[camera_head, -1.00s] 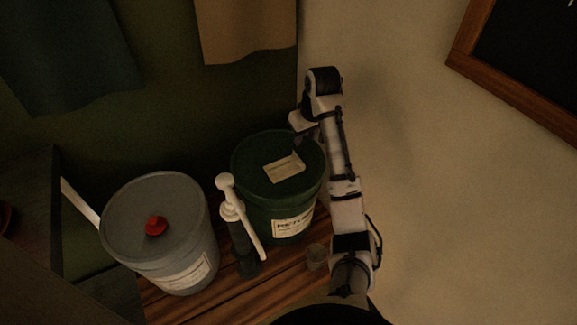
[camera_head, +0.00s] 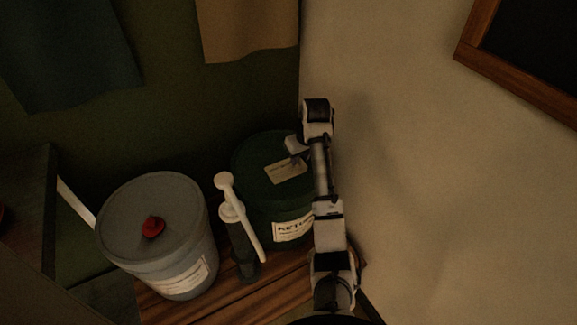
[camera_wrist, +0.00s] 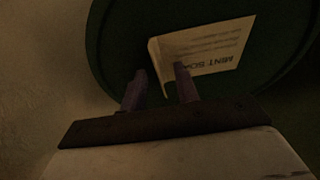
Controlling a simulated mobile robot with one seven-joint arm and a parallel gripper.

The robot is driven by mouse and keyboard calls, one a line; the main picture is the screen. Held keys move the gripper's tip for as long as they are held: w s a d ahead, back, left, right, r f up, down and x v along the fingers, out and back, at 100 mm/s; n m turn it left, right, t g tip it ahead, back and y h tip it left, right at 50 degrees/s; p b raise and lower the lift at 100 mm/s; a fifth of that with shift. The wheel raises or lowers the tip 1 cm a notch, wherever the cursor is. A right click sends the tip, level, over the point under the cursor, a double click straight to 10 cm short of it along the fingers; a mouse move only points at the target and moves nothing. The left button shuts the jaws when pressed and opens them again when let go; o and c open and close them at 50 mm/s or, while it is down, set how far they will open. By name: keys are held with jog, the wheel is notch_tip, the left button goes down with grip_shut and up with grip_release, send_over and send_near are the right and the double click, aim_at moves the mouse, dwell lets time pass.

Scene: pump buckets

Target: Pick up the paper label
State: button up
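The paper label (camera_head: 287,171) is a small cream sheet with print, lying on the lid of the dark green bucket (camera_head: 262,205). In the wrist view the label (camera_wrist: 212,52) has one edge bent up, on the side nearer my fingers. My gripper (camera_head: 300,160) is over the lid, close to the label's upper right. In the wrist view my gripper (camera_wrist: 159,88) has its two fingers apart, with a gap between them. The fingertips reach toward the label's bent edge. I cannot tell whether they touch it.
A grey bucket (camera_head: 184,245) with a red cap (camera_head: 153,227) on its lid stands at the left. A white-topped pump (camera_head: 232,212) stands between the buckets on the wooden surface (camera_head: 222,302). A pale wall (camera_head: 420,200) is to the right of my arm.

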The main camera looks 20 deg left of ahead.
grip_shut()
jog(key=shift+r, duration=0.1)
dwell(0.3)
notch_tip(320, 180, up, 26)
jog(key=p, duration=0.7)
dwell(0.4)
